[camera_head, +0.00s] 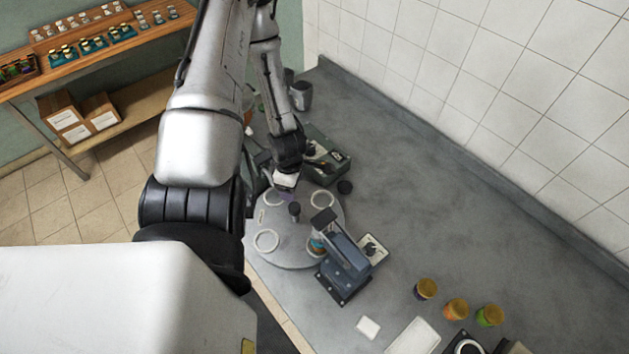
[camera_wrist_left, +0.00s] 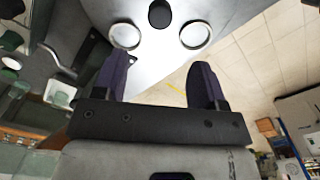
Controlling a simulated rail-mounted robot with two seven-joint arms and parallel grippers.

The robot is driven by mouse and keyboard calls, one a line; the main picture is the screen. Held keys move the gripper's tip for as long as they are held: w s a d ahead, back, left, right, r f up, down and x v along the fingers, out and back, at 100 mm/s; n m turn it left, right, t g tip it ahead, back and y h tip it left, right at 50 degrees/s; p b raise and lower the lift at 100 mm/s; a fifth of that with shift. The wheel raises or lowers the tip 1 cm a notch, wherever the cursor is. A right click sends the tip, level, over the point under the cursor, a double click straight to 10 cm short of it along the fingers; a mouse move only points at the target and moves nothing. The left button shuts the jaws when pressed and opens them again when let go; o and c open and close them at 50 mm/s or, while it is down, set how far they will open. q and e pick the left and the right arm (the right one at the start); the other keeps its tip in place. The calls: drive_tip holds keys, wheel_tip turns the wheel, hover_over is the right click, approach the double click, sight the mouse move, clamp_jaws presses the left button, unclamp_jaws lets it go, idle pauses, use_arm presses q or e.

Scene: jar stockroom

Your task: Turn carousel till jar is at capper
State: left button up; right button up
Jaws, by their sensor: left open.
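The carousel (camera_head: 283,253) is a round grey disc with pale ring seats and a dark centre knob (camera_head: 294,209). My right gripper is not in view.
A green box-like device (camera_head: 330,160) and a dark round piece (camera_head: 345,187) stand behind the carousel. Several jars (camera_head: 456,308) stand at the front right, near a white pad (camera_head: 368,327). The counter (camera_head: 440,215) right of the capper is clear up to the tiled wall.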

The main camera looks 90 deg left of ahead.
use_arm(q)
drive_tip(key=shift+r, duration=0.6)
drive_tip(key=shift+d+f, duration=0.1)
idle(0.3)
